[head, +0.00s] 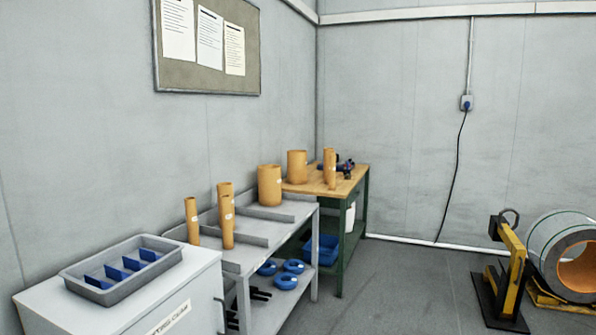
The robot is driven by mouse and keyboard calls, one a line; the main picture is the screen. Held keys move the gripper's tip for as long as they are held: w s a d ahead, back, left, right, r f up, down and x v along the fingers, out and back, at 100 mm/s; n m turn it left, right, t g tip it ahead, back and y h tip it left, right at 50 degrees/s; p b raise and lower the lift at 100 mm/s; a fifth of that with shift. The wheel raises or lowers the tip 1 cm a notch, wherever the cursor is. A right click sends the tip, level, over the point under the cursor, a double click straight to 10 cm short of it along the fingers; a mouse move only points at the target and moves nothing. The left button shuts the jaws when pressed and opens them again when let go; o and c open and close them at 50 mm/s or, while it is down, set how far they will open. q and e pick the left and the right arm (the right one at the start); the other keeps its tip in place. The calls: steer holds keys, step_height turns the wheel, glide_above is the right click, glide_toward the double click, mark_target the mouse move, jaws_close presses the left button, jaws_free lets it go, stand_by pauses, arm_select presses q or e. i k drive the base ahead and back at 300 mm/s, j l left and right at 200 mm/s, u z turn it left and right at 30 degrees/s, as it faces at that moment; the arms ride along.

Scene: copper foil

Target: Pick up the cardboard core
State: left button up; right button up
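Several brown cardboard cores stand upright in the head view. Three slim cores stand at the near part of the grey bench: one at the left (192,222), one behind (225,190) and one in front (228,228), which has a small white label. A wide core (269,186) stands farther along the grey bench. Another wide core (297,166) and a slim labelled core (329,168) are at the wooden-topped bench. I cannot tell which core the task means. Neither of my grippers is in view.
A grey tray (80,281) with blue dividers sits on a white cabinet (60,312). Blue rings (286,281) lie on the grey bench's lower shelf. A blue bin (322,249) sits under the wooden bench (350,180). A large coil (556,232) and yellow-black stand (512,265) are right. The middle floor is clear.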

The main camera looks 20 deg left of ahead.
mark_target(297, 162)
steer(key=i, duration=2.05)
steer(key=i+u, duration=0.15)
steer(key=i, duration=0.55)
steer(key=i+l+u, duration=0.1)
steer(key=i, duration=0.6)
steer(key=i+l+u, duration=0.15)
steer(key=i, duration=0.55)
steer(key=i+l+u, duration=0.2)
steer(key=i+u, duration=0.2)
steer(key=i+l+u, duration=1.05)
steer(key=l+u, duration=0.15)
steer(key=l, duration=0.2)
steer(key=i+j+z, duration=0.15)
steer(key=j+z, duration=0.2)
steer(key=z, duration=0.15)
steer(key=i+j+z, duration=0.1)
steer(key=j+z, duration=0.4)
